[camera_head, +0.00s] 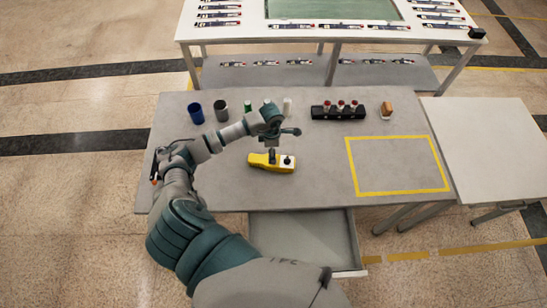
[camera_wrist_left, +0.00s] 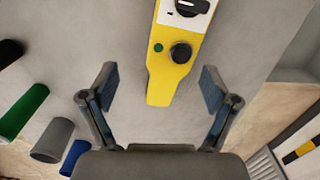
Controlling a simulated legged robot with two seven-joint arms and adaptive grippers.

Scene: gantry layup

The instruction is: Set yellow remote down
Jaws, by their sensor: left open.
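The yellow remote (camera_head: 262,162) lies on the grey table (camera_head: 320,185), near the middle of its front half. It has a black knob and a dark selector dial on a white patch. My left gripper (camera_head: 272,153) points down over the remote. In the left wrist view, the open left gripper (camera_wrist_left: 159,75) has one finger on each side of the yellow remote (camera_wrist_left: 170,80), with a visible gap on both sides. The fingers do not touch it. My right gripper is not in view.
A yellow taped rectangle (camera_head: 397,193) marks bare table at the right. Along the back stand a blue cup (camera_head: 195,112), a grey cup (camera_head: 221,110), a green cylinder, a white cylinder, a black rack (camera_head: 325,112) and a brown block (camera_head: 387,110). A grey drawer (camera_head: 300,235) extends below the front edge.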

